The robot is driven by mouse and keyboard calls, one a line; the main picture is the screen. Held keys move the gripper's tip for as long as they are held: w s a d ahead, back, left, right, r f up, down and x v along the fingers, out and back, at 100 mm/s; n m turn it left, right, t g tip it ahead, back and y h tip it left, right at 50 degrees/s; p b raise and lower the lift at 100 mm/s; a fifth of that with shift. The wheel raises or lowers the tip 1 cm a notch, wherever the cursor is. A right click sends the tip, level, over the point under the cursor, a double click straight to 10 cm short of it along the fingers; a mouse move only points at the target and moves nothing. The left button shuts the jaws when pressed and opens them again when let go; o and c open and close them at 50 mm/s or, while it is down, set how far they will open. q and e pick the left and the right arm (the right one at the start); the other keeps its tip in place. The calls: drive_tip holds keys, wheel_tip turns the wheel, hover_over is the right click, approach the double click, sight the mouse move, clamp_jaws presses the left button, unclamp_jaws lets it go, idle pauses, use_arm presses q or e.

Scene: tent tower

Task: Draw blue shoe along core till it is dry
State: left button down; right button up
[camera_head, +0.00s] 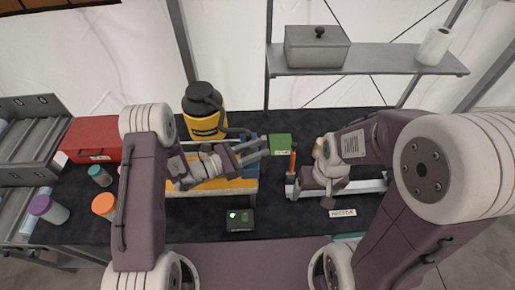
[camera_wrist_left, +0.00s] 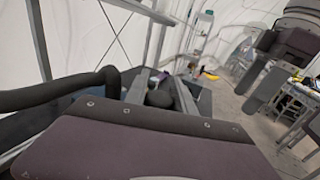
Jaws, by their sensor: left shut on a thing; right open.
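My left gripper (camera_head: 258,150) is shut over the back part of a yellow and blue bench stand (camera_head: 213,189). Blue (camera_head: 246,138) shows beside its fingers and seems to be the blue shoe, mostly hidden. In the left wrist view a dark rounded knob (camera_wrist_left: 159,97) sits between the fingers. The core cannot be told apart under the gripper and arm, so contact and wetness cannot be seen. My right gripper (camera_head: 326,178) is open, over a light grey rail to the right. Its spread fingers also show in the left wrist view (camera_wrist_left: 264,88).
A yellow jug (camera_head: 205,122) with black lid and hose stands behind the stand. A green box (camera_head: 280,144), an orange-handled tool (camera_head: 293,160), a black device (camera_head: 240,219) and a white label (camera_head: 342,213) surround it. A red case (camera_head: 90,140) and several jars crowd the left.

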use_arm(q)
drive_tip(key=shift+a, duration=0.1)
idle(0.7)
drive_tip(key=a+b, duration=0.2)
drive_tip(key=a, duration=1.1)
drive_tip(key=shift+a, duration=0.2)
drive_tip(key=c, duration=1.1)
unclamp_jaws()
drive_tip(key=shift+o, duration=0.2)
